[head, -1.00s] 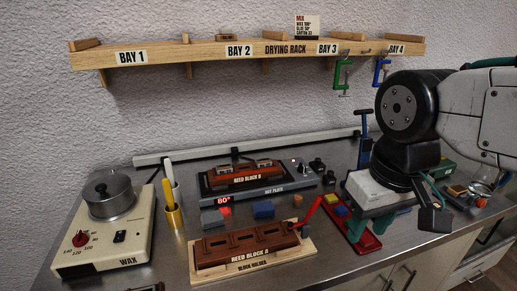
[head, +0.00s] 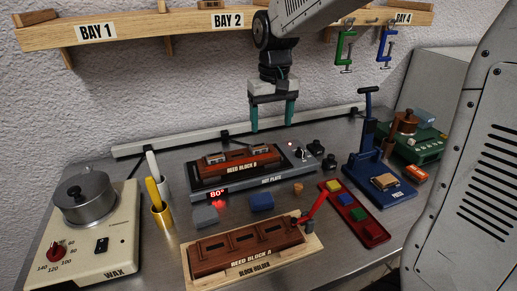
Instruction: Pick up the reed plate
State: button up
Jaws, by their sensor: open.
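No part is labelled reed plate. Small pale metallic pieces (head: 215,158) sit on top of the brown reed block (head: 235,164) on the hot plate (head: 280,177); they may be reed plates, but they are too small to tell. A second reed block (head: 245,247), with several dark slots, lies in the wooden block holder (head: 300,249) in front. My gripper (head: 272,117) points down with its two teal fingers apart and nothing between them. It appears above the back of the hot plate, clear of the block.
A wax pot (head: 82,198) stands left, beside a yellow cup (head: 162,216). A red tray (head: 362,222) of coloured pieces and a blue press (head: 372,160) stand right. The hot plate display reads 80°.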

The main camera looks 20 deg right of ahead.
send_over(260, 149)
notch_tip(260, 149, down, 3)
jog(key=shift+f, duration=0.15)
jog(key=shift+w+f, duration=0.1)
jog(key=shift+f, duration=3.95)
jog(key=shift+f, duration=0.1)
grip_shut()
